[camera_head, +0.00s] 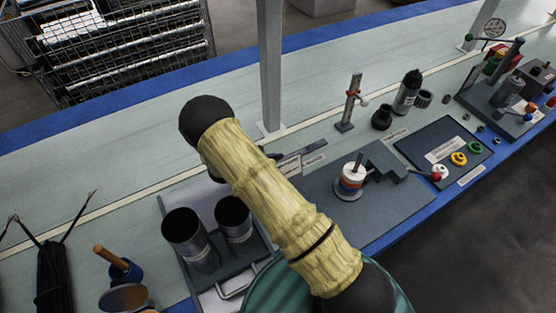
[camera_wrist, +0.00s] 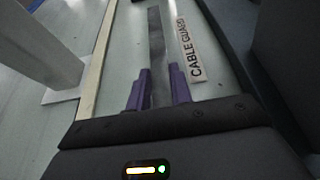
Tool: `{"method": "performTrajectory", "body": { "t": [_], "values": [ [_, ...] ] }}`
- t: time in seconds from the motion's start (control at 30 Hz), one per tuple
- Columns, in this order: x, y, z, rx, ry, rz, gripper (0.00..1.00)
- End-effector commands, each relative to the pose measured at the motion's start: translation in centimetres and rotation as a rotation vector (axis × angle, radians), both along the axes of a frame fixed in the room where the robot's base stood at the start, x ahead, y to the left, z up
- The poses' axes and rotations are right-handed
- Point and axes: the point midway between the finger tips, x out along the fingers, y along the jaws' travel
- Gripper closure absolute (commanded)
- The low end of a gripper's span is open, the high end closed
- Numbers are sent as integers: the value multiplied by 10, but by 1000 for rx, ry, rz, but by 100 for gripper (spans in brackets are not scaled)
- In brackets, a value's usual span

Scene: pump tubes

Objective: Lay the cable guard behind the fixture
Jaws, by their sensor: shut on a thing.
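My gripper shows in the wrist view (camera_wrist: 158,82), with its two purple fingers shut on a flat grey metal strip, the cable guard (camera_wrist: 156,40). The strip points away from the fingers, just beside a white label reading CABLE GUARD (camera_wrist: 188,45). In the head view the cable guard (camera_head: 303,148) shows as a thin strip right of my arm; my arm hides most of the gripper. I cannot tell if the strip touches the bench.
A grey post (camera_head: 270,65) rises from the bench close behind the gripper. Two dark cups (camera_head: 187,238) stand left of my arm. A small stand (camera_head: 350,103), a black bottle (camera_head: 407,92) and a tray of coloured rings (camera_head: 443,145) lie right.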

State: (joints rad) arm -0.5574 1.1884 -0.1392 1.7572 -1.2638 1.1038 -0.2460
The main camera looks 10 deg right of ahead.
Motion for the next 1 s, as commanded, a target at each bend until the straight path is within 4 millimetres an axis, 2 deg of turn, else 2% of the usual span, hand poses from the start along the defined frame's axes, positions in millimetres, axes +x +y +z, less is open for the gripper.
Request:
{"method": "performTrajectory", "body": {
  "t": [0.13,0.17,0.23,0.27,0.67,0.87,1.0],
  "values": [
    [0,0,-4,0,0,0,100],
    [0,0,-3,0,0,0,73],
    [0,0,-3,0,0,0,59],
    [0,0,-3,0,0,0,57],
    [-1,4,2,0,0,1,57],
    [-9,29,13,2,-1,4,57],
    [-17,54,24,2,-2,5,57]
  ]
}}
